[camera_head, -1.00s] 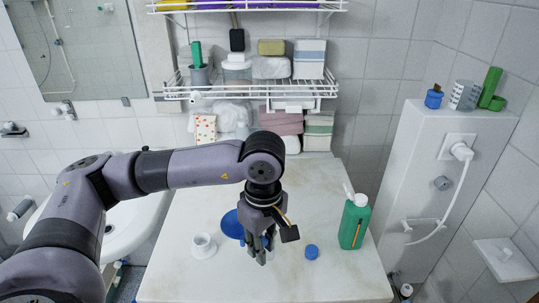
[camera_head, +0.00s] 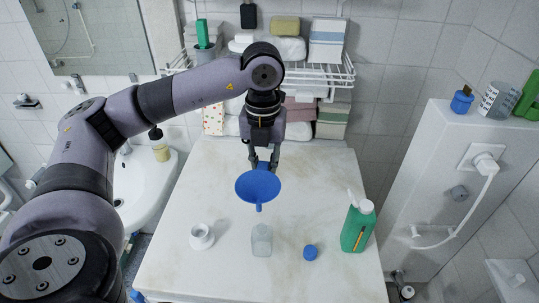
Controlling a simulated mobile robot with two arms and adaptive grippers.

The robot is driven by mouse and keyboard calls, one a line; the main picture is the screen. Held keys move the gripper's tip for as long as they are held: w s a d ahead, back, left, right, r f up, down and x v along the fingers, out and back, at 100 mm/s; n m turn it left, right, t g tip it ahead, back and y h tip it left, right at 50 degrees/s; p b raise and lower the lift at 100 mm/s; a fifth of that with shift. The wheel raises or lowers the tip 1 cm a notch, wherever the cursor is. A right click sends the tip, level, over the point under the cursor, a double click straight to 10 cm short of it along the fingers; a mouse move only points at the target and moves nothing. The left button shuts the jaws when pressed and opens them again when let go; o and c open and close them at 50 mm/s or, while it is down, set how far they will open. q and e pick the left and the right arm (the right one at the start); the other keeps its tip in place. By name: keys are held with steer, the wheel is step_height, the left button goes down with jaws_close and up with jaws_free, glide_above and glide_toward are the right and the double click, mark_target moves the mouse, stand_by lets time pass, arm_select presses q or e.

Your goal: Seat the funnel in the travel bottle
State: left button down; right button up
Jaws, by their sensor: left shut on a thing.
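A blue funnel (camera_head: 257,186) is held up above the white countertop, spout pointing down. My left gripper (camera_head: 264,165) is shut on the funnel at its far rim; the fingertips are partly hidden behind the bowl. A small clear travel bottle (camera_head: 261,241) stands upright and open on the counter, below and slightly to the right of the spout. The spout tip is apart from the bottle in the picture. My right gripper does not show.
A blue cap (camera_head: 310,252) lies right of the bottle. A green bottle with a white top (camera_head: 357,226) stands further right. A white ring-shaped stand (camera_head: 201,236) is at the left. The white counter (camera_head: 300,190) is otherwise clear. A sink (camera_head: 150,180) lies left.

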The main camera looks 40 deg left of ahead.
arm_select(q)
steer(key=shift+r+n, duration=0.1)
steer(key=shift+n, duration=0.2)
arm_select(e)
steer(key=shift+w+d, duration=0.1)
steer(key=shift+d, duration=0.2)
arm_select(q)
steer(key=shift+a, duration=0.1)
steer(key=shift+w, duration=0.1)
steer(key=shift+f+b, duration=2.5)
steer(key=shift+f, duration=0.3)
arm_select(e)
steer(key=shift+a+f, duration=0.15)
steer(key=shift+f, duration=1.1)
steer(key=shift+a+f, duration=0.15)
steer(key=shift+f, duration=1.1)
arm_select(q)
steer(key=shift+f+b, duration=0.6)
steer(key=shift+f, duration=0.05)
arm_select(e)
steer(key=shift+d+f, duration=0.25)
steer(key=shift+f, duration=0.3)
